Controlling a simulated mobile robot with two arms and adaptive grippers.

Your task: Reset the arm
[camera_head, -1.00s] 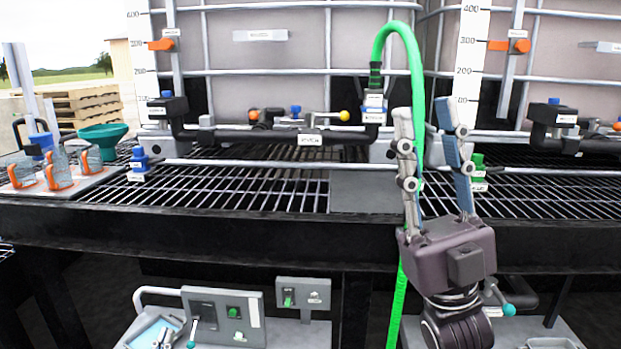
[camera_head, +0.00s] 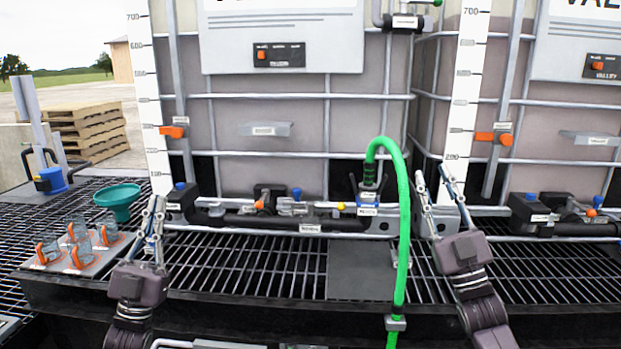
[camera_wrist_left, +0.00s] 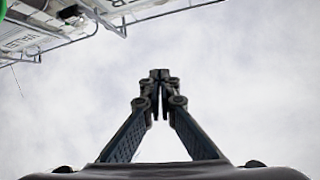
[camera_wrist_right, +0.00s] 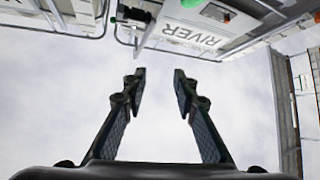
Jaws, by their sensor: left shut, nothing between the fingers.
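My left gripper (camera_head: 155,205) points up at the left of the head view, in front of the grating. In the left wrist view its fingertips (camera_wrist_left: 159,75) meet with nothing between them, so it is shut and empty. My right gripper (camera_head: 432,185) points up right of the green hose in the head view. In the right wrist view its fingers (camera_wrist_right: 157,75) are apart, with only sky between them. It is open and empty. Neither gripper is seen holding anything.
A green hose (camera_head: 404,220) arches from a pipe coupling and hangs over the front edge, close left of my right gripper. Large caged tanks (camera_head: 290,170) stand behind the grating (camera_head: 255,265). A teal funnel (camera_head: 117,200) and several sample jars (camera_head: 80,256) are at the left.

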